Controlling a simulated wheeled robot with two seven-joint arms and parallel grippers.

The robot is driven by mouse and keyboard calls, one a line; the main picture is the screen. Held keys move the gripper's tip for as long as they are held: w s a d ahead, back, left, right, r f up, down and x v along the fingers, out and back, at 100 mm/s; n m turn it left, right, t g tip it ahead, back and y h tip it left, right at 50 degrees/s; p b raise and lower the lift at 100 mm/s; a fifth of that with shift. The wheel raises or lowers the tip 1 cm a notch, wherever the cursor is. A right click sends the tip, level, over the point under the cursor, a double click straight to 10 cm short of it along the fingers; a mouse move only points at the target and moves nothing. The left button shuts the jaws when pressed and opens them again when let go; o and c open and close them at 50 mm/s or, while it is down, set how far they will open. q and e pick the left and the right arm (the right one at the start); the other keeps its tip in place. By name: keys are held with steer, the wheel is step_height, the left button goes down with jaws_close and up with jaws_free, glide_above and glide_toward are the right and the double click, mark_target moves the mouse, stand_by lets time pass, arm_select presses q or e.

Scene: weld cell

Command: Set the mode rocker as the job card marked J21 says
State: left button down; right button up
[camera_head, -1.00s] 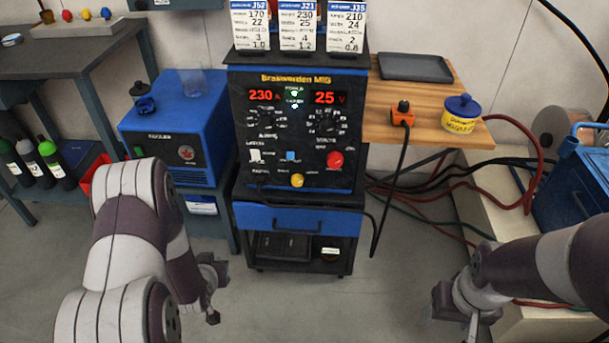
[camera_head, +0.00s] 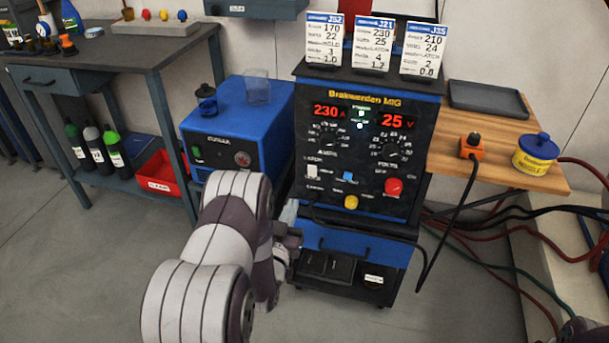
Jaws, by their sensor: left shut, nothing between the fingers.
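The job card J21 (camera_head: 373,45) stands in the middle of three cards on top of the welder (camera_head: 365,112). It reads 230, 25, what looks like LATCH, 4 and 1.2. The white rocker (camera_head: 312,171), which looks like the mode rocker, is at the lower left of the panel. Its tilt and small labels are too fine to read. My left gripper (camera_head: 290,232) is shut and empty, below and left of the rocker and apart from it. A bit of my right arm's end (camera_head: 580,331) shows at the bottom right corner; its fingers cannot be made out.
A blue button (camera_head: 347,177), a yellow knob (camera_head: 351,202) and a red knob (camera_head: 393,186) sit near the rocker. The displays read 230 and 25. A blue box (camera_head: 236,130) stands left of the welder. A cable hangs at its right.

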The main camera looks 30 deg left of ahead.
mark_target(308, 165)
arm_select(q)
steer(key=b+x, duration=0.2)
steer(key=x, duration=0.9)
steer(key=shift+w+a, duration=0.1)
steer(key=shift+w, duration=0.15)
steer(key=shift+w+r+p, duration=0.1)
steer(key=shift+r+p, duration=0.2)
steer(key=shift+r, duration=0.1)
steer(key=shift+f+g, duration=0.15)
steer(key=shift+g, duration=0.15)
steer(key=shift+w+f, duration=0.1)
